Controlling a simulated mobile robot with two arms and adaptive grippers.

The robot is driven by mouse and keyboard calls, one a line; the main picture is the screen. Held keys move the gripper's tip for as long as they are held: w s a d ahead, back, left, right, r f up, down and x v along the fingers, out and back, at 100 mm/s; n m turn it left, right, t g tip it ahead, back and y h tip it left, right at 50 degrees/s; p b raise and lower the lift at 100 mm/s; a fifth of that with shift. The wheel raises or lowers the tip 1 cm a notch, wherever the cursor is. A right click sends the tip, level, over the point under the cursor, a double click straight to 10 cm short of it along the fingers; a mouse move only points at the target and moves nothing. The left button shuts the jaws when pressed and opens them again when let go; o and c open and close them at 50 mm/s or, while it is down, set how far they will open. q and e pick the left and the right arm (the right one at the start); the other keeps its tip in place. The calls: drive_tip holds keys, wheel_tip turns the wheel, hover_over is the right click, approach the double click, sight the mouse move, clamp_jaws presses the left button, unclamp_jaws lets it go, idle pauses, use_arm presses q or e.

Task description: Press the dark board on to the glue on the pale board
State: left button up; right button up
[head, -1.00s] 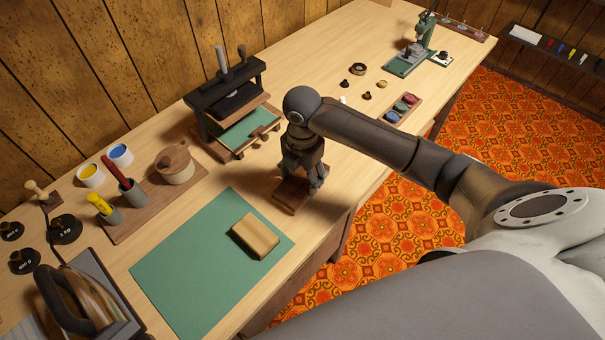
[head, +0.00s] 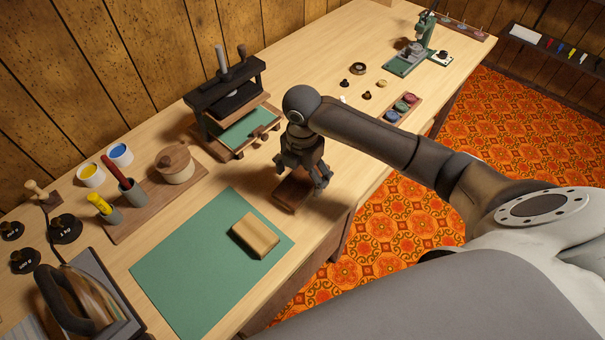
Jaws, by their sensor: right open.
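The pale board (head: 255,234) lies on the green mat (head: 190,275), near the mat's right edge. No glue can be made out on it at this size. The dark board (head: 291,193) lies on the bare table just right of the mat. My right gripper (head: 304,178) points down at the dark board, its fingers open around or just above the board's far part. I cannot tell whether the fingers touch it. My left gripper is not in view.
A press (head: 232,105) with a green bed stands behind my right gripper. A lidded wooden pot (head: 175,165) and a pen holder (head: 132,192) stand beyond the mat. An iron (head: 75,300) is at the lower left. The mat's left part is clear.

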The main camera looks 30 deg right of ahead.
wheel_tip(320, 180, up, 12)
drive_tip(key=shift+f, duration=0.15)
idle(0.3)
